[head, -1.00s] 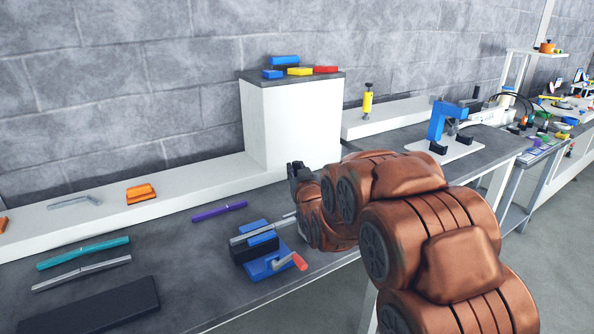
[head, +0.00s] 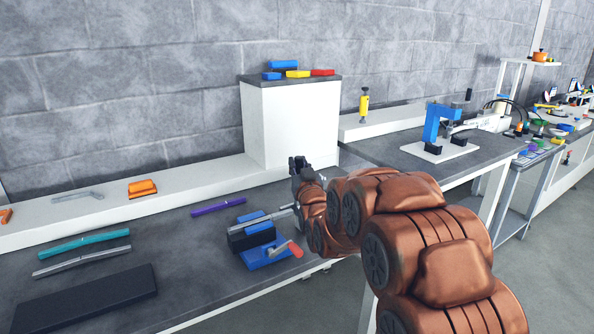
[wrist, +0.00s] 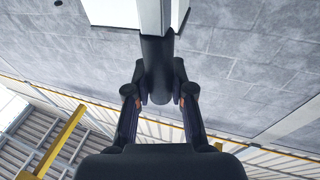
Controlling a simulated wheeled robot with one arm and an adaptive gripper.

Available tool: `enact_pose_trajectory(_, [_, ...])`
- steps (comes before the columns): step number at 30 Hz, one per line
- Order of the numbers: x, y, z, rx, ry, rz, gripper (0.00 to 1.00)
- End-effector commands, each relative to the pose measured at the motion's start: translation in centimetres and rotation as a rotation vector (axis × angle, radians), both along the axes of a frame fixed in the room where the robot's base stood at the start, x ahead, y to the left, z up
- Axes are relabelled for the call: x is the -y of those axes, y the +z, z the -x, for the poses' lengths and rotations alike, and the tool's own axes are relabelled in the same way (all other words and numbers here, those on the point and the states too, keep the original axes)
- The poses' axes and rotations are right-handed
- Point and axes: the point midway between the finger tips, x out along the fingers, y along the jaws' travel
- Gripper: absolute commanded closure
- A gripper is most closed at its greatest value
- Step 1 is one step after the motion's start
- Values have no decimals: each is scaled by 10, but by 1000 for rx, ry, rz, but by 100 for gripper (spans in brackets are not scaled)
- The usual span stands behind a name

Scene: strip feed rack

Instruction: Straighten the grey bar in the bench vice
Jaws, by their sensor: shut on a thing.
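The blue bench vice (head: 262,256) stands near the bench's front edge, its red-tipped handle pointing right. The grey bar (head: 245,225) lies across its jaws and runs right towards my wrist. My arm hides its right end, and any bend is too small to make out. My gripper (head: 297,168) is just right of and beyond the vice, partly hidden by my arm. In the wrist view my gripper's fingers (wrist: 160,92) are shut on a dark cylindrical piece (wrist: 157,65). A pale grey length (wrist: 155,15) shows beyond it; I cannot tell whether it is the bar.
A purple bar (head: 218,206), a teal bar (head: 85,244), another grey bar (head: 82,262) and a dark plate (head: 85,298) lie left on the bench. A white block (head: 290,125) with coloured blocks on top stands behind my gripper. A blue press (head: 432,125) is at right.

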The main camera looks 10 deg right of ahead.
Motion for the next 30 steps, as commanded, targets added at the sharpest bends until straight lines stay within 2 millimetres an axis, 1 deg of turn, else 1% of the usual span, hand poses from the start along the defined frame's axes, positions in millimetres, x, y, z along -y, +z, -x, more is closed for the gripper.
enact_pose_trajectory(1, [-2,0,0,-3,5,3,100])
enact_pose_trajectory(5, [-1,-1,0,-4,3,4,100])
enact_pose_trajectory(6, [-1,-1,0,-4,3,4,77])
enact_pose_trajectory(13, [0,-1,0,-3,1,2,53])
enact_pose_trajectory(14, [0,-1,0,-3,1,2,51])
enact_pose_trajectory(24, [-1,-1,1,-3,2,1,51])
enact_pose_trajectory(30, [-1,-3,9,-6,2,1,51])
